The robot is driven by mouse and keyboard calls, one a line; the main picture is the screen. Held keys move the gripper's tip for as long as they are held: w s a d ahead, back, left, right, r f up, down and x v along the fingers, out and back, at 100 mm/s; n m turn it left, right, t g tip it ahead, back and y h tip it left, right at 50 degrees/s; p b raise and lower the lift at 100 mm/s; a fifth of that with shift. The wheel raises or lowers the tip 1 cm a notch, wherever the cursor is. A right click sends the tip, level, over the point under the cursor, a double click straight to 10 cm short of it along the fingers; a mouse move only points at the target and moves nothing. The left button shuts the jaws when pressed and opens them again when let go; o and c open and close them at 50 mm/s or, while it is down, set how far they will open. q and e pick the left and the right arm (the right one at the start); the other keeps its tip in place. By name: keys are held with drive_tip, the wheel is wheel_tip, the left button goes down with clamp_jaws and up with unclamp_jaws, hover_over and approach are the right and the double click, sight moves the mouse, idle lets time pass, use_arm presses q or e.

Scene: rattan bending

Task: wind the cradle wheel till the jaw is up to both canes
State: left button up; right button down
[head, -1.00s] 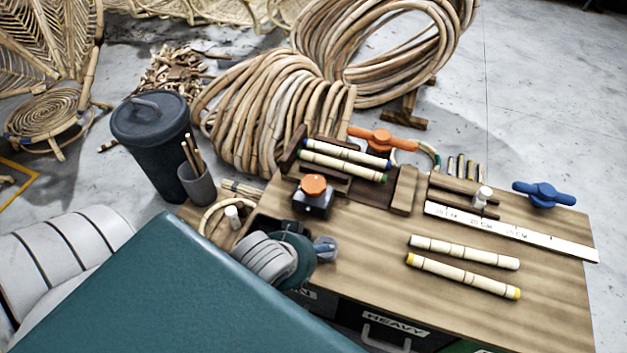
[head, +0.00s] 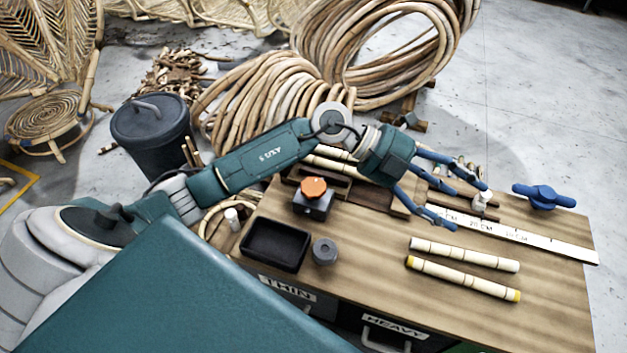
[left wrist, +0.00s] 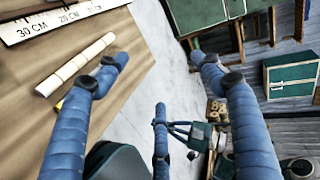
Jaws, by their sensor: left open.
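The wooden cradle (head: 322,178) stands at the back of the bench. Two pale canes (head: 328,161) lie in it, partly covered by my left arm. My right gripper is not seen.
Two loose canes (head: 464,265) lie on the front right of the bench. A white rule (head: 540,240) and blue winged handle (head: 543,197) are at right. An orange-knobbed block (head: 313,197), black tray (head: 275,245) and grey cylinder (head: 325,251) stand at left.

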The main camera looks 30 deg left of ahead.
use_arm(q)
drive_tip(key=w+a+f+g+y, duration=0.1)
drive_tip(key=a+f+y, duration=0.35)
drive_tip(key=a, duration=0.25)
drive_tip(key=n+g+y, duration=0.2)
drive_tip(key=n+y, duration=0.1)
drive_tip(key=y, duration=0.6)
approach(313, 184)
wheel_tip(313, 184, down, 4)
drive_tip(key=shift+a+r+b, duration=0.1)
drive_tip(key=shift+r+b, duration=0.05)
drive_tip(key=shift+b, duration=0.65)
wheel_tip(313, 184, down, 4)
drive_tip(key=shift+f+b, duration=0.15)
drive_tip(key=shift+b, duration=0.35)
drive_tip(key=shift+f, duration=0.3)
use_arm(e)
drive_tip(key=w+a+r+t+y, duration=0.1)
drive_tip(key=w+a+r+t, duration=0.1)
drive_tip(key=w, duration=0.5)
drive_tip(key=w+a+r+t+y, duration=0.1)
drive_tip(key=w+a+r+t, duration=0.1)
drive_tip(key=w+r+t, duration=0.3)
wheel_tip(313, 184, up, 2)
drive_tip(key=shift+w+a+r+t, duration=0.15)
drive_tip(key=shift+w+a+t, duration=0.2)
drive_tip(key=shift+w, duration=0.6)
